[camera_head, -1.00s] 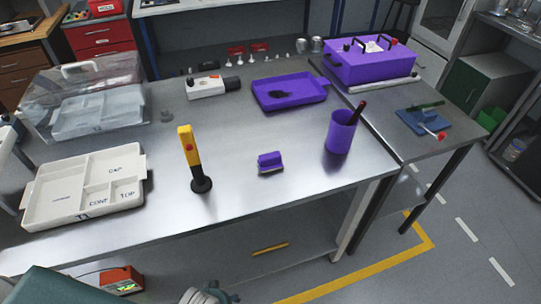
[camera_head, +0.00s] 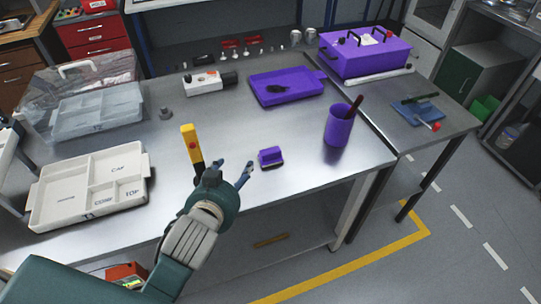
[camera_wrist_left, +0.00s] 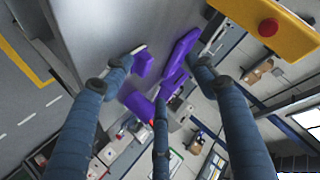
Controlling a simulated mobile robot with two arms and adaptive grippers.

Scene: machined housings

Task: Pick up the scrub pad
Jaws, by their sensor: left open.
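The scrub pad (camera_head: 270,157) looks like a small purple block with a pale, dark-edged underside. It lies on the steel table, right of the yellow-handled tool (camera_head: 192,147). My left gripper (camera_head: 236,168) is open and empty, just left of the pad and apart from it in the head view. In the left wrist view the blue fingers are spread wide, and the purple block (camera_wrist_left: 143,64) shows near the tip of the left-hand finger. My right gripper is not in view.
A purple cup (camera_head: 338,130) with a dark-red handled item stands right of the pad. A purple tray (camera_head: 312,88) lies behind it. A white divided tray (camera_head: 70,210) is at the left. The yellow-handled tool stands close beside my left gripper.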

